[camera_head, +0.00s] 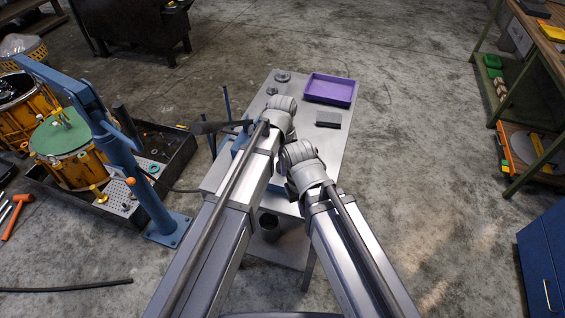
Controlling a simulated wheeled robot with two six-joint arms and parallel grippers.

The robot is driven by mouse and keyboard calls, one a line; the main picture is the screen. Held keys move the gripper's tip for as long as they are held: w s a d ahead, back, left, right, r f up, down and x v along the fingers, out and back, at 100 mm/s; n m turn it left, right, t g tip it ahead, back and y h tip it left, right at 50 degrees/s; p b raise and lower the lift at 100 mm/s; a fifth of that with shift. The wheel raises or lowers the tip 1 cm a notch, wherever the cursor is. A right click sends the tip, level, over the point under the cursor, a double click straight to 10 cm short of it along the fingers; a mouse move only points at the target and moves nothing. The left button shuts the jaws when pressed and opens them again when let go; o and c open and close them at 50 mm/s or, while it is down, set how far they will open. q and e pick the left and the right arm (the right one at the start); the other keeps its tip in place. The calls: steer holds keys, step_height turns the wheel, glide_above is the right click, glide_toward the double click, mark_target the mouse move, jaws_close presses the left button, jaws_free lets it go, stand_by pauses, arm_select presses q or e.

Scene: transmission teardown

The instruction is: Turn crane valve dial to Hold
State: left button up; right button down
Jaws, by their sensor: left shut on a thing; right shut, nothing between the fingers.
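The blue crane (128,160) stands on the floor at the left, with its boom (55,82) reaching up and left. A small orange knob (130,181) shows beside its post. I cannot make out a valve dial or any Hold marking. My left gripper (256,124) is above the left part of the workbench, right of the crane and apart from its post. It is shut on a dark bar-like tool (208,128) that points left; its fingers are mostly hidden. My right gripper (291,188) is lower, over the bench, shut and empty, largely hidden under its wrist.
The workbench (343,140) carries a purple tray (330,89), a dark block (328,119) and small round parts (282,77). A black bin (180,150) and a yellow housing with a green top (62,135) are at left. Shelving (545,70) and a blue cabinet (545,255) stand at right.

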arm_select(q)
jaws_close()
steer(key=n, duration=0.8)
steer(key=shift+n, duration=0.3)
steer(key=n, duration=0.9)
steer(key=shift+n, duration=0.3)
